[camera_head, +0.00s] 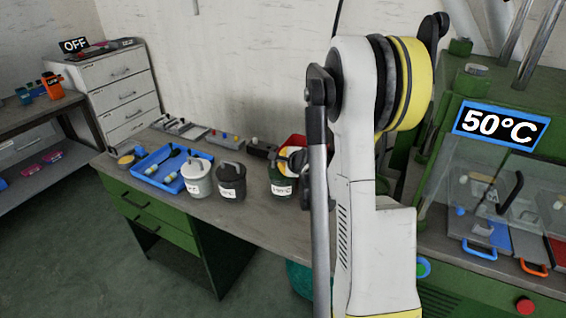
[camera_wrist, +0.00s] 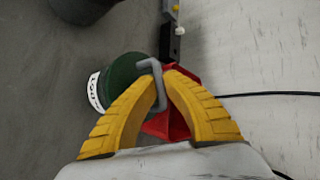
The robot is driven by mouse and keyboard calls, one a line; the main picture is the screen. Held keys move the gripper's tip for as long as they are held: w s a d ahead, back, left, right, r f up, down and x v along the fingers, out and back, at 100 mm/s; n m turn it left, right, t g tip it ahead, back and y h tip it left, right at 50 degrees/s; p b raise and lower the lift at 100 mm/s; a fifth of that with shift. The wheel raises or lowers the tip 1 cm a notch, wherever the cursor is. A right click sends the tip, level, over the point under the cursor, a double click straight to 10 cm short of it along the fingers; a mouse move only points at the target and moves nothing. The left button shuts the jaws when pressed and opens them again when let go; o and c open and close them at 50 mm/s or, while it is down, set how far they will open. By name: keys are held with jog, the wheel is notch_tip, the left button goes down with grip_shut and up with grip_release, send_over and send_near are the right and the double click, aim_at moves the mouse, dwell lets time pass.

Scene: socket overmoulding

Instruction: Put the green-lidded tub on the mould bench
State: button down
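The green-lidded tub (camera_head: 280,181) stands at the right part of the grey-topped bench, dark green with a white label. In the wrist view, its round green lid (camera_wrist: 122,76) has a grey bent handle (camera_wrist: 157,92). My gripper (camera_head: 294,158) is over the tub; its yellow fingers (camera_wrist: 161,76) close in on both sides of the handle and appear to touch it. My arm hides part of the tub's right side and the bench behind. Which surface is the mould bench is not labelled; a green machine bench (camera_head: 462,270) stands at right.
A white-lidded tub (camera_head: 197,180) and a dark tub (camera_head: 231,181) stand left of the green one. A blue tray (camera_head: 146,168) with small parts is further left. A red container (camera_wrist: 178,122) is close behind the tub. The 50°C sign (camera_head: 501,125) hangs over clear guards at right.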

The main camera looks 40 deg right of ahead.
jog(key=c, duration=2)
grip_release()
jog(key=shift+f, duration=0.2)
jog(key=o, duration=0.4)
jog(key=shift+r, duration=0.1)
jog(key=shift+s+a+r, duration=0.1)
jog(key=shift+s+r, duration=0.2)
jog(key=shift+r, duration=0.05)
jog(key=p+v, duration=0.4)
jog(key=v, duration=0.7)
jog(key=s+a+r+n+g+y, duration=0.1)
jog(key=a+r+n, duration=0.3)
jog(key=a, duration=0.5)
jog(key=s+a+r+n+y, duration=0.1)
jog(key=a+r+n+y, duration=0.1)
jog(key=a+n, duration=0.6)
jog(key=s+a+n+g, duration=0.1)
jog(key=s+a+n, duration=0.3)
jog(key=s+a+r+n, duration=0.1)
jog(key=s+a+n, duration=0.3)
jog(key=s+a, duration=0.1)
jog(key=s+a+n+g+y, duration=0.1)
jog(key=s+a+n, duration=0.3)
jog(key=a+n, duration=0.1)
jog(key=shift+s+a+r+g, duration=0.15)
jog(key=shift+a+r+g, duration=0.05)
jog(key=shift+r+g, duration=0.15)
